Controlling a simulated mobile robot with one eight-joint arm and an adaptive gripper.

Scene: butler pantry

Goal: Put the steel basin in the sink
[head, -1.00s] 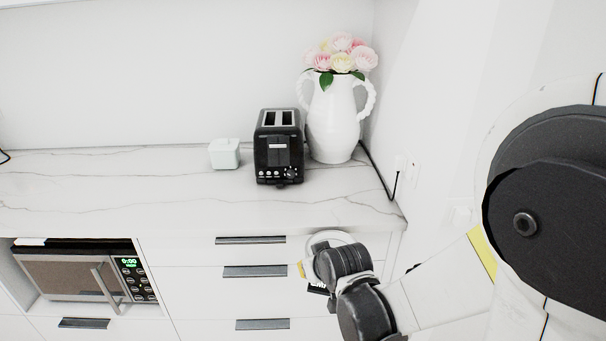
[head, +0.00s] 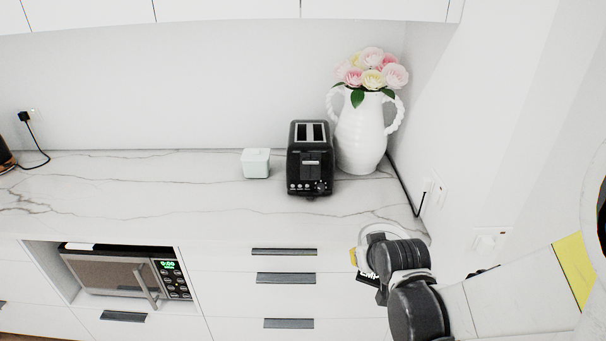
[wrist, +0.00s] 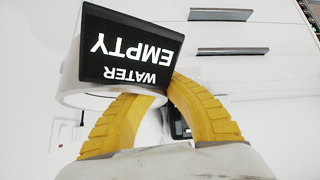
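My gripper (head: 364,262) is in front of the drawers at the right, below the countertop edge. In the wrist view its two yellow fingers (wrist: 165,92) curve together at a pale round thing (wrist: 95,98), with the tips partly hidden. This thing bears a black label (wrist: 130,48) reading "WATER EMPTY", upside down in that view. In the head view its pale rim shows beside my gripper (head: 375,232). I cannot tell whether it is the steel basin. No other basin and no sink are in view.
A black toaster (head: 310,160), a pale green box (head: 256,163) and a white flower vase (head: 360,135) stand on the marble counter (head: 130,185). A microwave (head: 110,272) sits in a niche below. The counter's middle left is clear. A wall closes off the right.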

